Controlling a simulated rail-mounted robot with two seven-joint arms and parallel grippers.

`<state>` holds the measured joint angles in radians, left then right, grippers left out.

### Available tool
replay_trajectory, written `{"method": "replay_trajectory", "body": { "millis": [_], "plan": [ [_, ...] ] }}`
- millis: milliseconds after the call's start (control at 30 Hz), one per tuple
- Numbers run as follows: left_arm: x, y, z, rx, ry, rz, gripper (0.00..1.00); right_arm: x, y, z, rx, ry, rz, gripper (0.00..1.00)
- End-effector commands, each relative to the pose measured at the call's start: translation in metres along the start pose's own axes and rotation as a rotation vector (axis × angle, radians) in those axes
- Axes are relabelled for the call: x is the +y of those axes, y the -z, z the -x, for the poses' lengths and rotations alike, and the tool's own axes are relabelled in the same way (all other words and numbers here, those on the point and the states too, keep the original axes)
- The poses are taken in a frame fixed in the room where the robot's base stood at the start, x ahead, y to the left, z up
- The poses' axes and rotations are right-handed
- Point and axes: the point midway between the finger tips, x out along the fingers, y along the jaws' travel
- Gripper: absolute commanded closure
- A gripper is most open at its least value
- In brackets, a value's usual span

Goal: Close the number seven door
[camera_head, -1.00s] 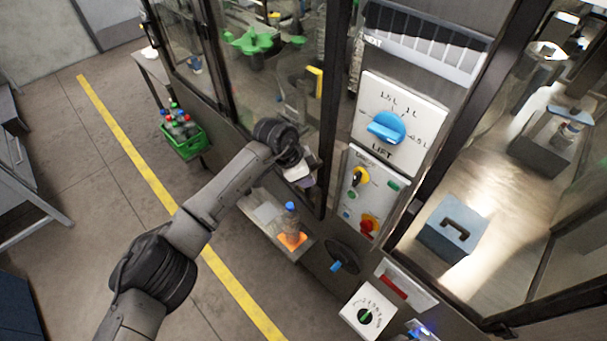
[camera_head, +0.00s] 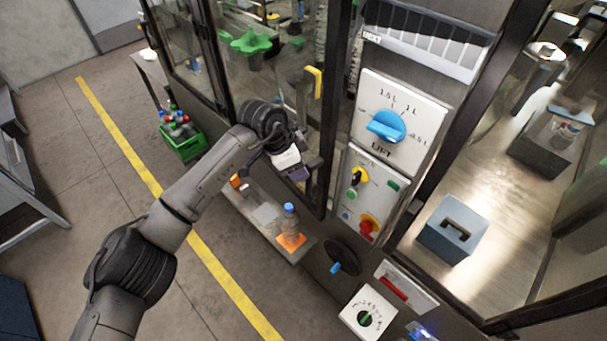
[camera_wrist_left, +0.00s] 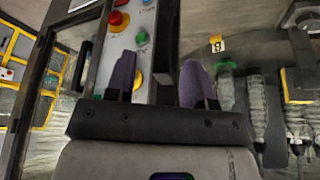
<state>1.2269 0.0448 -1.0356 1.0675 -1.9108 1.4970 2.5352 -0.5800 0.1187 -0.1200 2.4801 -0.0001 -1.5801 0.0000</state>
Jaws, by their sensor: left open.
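A glass door panel with a dark frame (camera_head: 337,95) stands beside the control panel in the head view. No number seven is readable on it. My left gripper (camera_head: 303,165) is in front of the glass, close to the lower part of this dark upright. In the left wrist view, the purple fingers of my left gripper (camera_wrist_left: 160,85) are apart. A dark upright bar (camera_wrist_left: 166,45) shows between them, nearer the right finger. I cannot tell whether they touch it. My right gripper is not in view.
The control panel has a blue dial (camera_head: 386,126) and a red knob (camera_head: 368,226). A shelf below my arm holds a blue-capped bottle (camera_head: 290,218). A green crate (camera_head: 184,146) stands left. A yellow label (camera_wrist_left: 216,44) reads like an 8.

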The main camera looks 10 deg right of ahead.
Motion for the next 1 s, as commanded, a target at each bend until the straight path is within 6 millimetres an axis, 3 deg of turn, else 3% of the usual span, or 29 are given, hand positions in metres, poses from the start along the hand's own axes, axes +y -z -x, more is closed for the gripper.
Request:
{"method": "replay_trajectory", "body": {
  "millis": [200,400,633,933,1000],
  "plan": [
    [0.000,0.000,0.041,0.001,0.002,-0.003,0.51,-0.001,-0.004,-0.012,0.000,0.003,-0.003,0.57],
    [0.000,0.001,0.069,0.001,0.001,-0.002,0.51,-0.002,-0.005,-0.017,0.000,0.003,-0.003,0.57],
    [0.001,0.001,0.082,0.001,-0.001,-0.003,0.51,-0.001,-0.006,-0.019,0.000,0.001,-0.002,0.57],
    [0.001,0.001,0.084,0.001,-0.002,-0.003,0.51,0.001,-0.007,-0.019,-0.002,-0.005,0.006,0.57],
    [0.001,0.001,0.083,0.001,-0.004,-0.002,0.51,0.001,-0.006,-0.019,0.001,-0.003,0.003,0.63]
  ]
}}
